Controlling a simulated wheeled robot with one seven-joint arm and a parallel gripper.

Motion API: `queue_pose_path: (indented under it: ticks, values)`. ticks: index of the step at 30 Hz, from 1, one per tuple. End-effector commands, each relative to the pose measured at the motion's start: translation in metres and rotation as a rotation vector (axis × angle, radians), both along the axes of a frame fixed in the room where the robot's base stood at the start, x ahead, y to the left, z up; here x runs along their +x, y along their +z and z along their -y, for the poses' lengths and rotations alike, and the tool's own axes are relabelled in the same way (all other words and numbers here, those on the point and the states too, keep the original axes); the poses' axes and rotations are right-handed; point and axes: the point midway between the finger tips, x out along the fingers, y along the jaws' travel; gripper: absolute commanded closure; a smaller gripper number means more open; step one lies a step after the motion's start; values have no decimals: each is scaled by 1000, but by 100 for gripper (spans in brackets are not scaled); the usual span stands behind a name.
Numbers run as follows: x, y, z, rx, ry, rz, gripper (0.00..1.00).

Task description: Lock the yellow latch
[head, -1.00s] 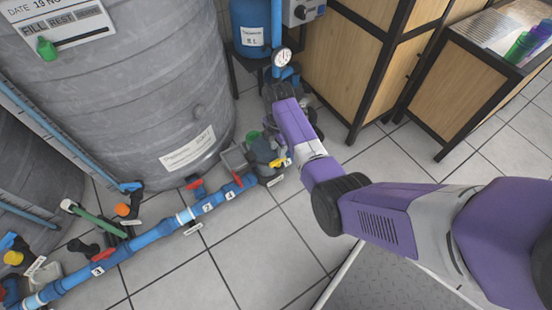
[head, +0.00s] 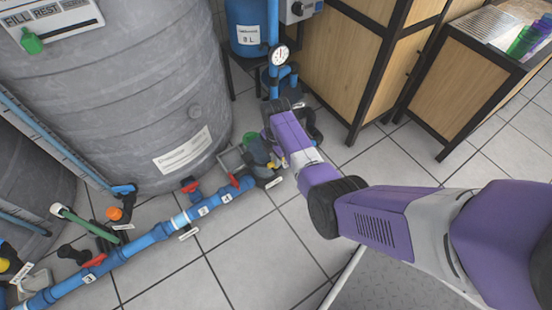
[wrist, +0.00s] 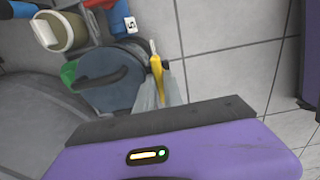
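The yellow latch (wrist: 157,70) shows in the wrist view as a narrow upright piece beside a round dark grey-blue pump-like body (wrist: 108,80). My gripper (wrist: 159,86) has its two pale grey fingers right at the latch, one on each side of its lower part. The fingers lie close together; whether they touch or pinch the latch is unclear. In the head view my wrist covers most of this spot, and only a small bit of yellow (head: 272,164) shows beside it.
A blue pipe (head: 150,238) with red valve handles runs along the floor to the left. A large grey tank (head: 130,100) stands behind it. A wooden cabinet (head: 335,55) and a pressure gauge (head: 280,55) are behind my arm. The tiled floor in front is clear.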

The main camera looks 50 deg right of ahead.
Motion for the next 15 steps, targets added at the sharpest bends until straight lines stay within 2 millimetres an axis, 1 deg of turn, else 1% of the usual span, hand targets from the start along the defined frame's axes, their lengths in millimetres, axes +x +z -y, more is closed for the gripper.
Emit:
queue_pose_path:
  ticks: [10,15]
  values:
    - [-1,0,0,1,-11,-2,100]
    - [-1,1,0,1,-63,-3,100]
